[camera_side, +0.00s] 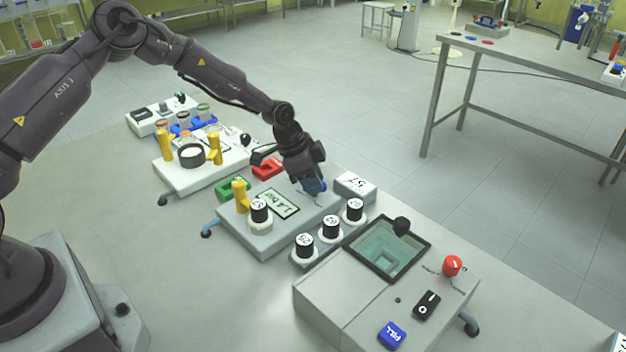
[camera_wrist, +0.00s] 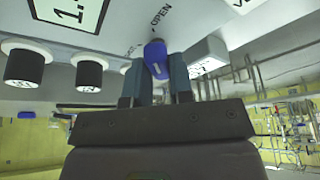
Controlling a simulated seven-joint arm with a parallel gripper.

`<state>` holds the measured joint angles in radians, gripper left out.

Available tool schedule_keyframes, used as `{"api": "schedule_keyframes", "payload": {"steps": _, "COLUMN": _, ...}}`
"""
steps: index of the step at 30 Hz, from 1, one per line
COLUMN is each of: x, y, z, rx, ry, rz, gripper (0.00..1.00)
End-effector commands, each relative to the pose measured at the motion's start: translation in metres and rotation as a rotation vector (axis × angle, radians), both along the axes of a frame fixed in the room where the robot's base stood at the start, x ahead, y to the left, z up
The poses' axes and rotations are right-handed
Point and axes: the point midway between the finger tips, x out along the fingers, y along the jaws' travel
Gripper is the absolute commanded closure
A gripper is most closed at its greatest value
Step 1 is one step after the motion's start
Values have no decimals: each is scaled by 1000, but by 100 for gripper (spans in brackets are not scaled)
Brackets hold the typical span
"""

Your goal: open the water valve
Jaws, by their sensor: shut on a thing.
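The water valve is a blue knob (camera_wrist: 156,56) on the grey unit with a display reading about 1.4 bar. In the wrist view it sits between the two fingers of my gripper (camera_wrist: 159,82), which is shut on it. An "OPEN" label (camera_wrist: 162,14) is printed beyond the knob. A second label to its left is partly hidden. In the side view my gripper (camera_side: 316,183) is down at the right end of the grey unit (camera_side: 264,241), with a bit of blue knob (camera_side: 320,188) showing beneath it.
A white box (camera_side: 356,184) stands close to the right of my gripper. Several black-capped weights (camera_side: 330,227) stand in front. A glass-topped basin unit (camera_side: 340,295) with a red knob (camera_side: 452,265) is at front right. A red tray (camera_side: 268,168) lies behind, left of the gripper.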

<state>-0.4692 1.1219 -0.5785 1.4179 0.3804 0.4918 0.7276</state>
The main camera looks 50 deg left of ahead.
Motion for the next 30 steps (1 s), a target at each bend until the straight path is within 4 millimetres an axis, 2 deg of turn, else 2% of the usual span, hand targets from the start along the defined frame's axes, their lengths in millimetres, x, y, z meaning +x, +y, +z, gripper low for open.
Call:
{"api": "schedule_keyframes", "payload": {"steps": 6, "x": 0, "y": 0, "z": 0, "rx": 3, "ry": -1, "rz": -4, "gripper": 100}}
{"api": "schedule_keyframes", "payload": {"steps": 7, "x": 0, "y": 0, "z": 0, "rx": 3, "ry": -1, "rz": -4, "gripper": 74}}
{"api": "schedule_keyframes", "payload": {"steps": 9, "x": 0, "y": 0, "z": 0, "rx": 2, "ry": -1, "rz": -3, "gripper": 58}}
{"api": "schedule_keyframes", "payload": {"steps": 10, "x": 0, "y": 0, "z": 0, "rx": 2, "ry": -1, "rz": -3, "gripper": 53}}
{"api": "schedule_keyframes", "payload": {"steps": 20, "x": -1, "y": 1, "z": 3, "rx": 2, "ry": -2, "rz": 0, "gripper": 53}}
{"api": "schedule_keyframes", "payload": {"steps": 25, "x": -7, "y": 8, "z": 25, "rx": 3, "ry": -3, "rz": 0, "gripper": 53}}
{"api": "schedule_keyframes", "payload": {"steps": 30, "x": -17, "y": 19, "z": 61, "rx": 4, "ry": -5, "rz": 0, "gripper": 53}}
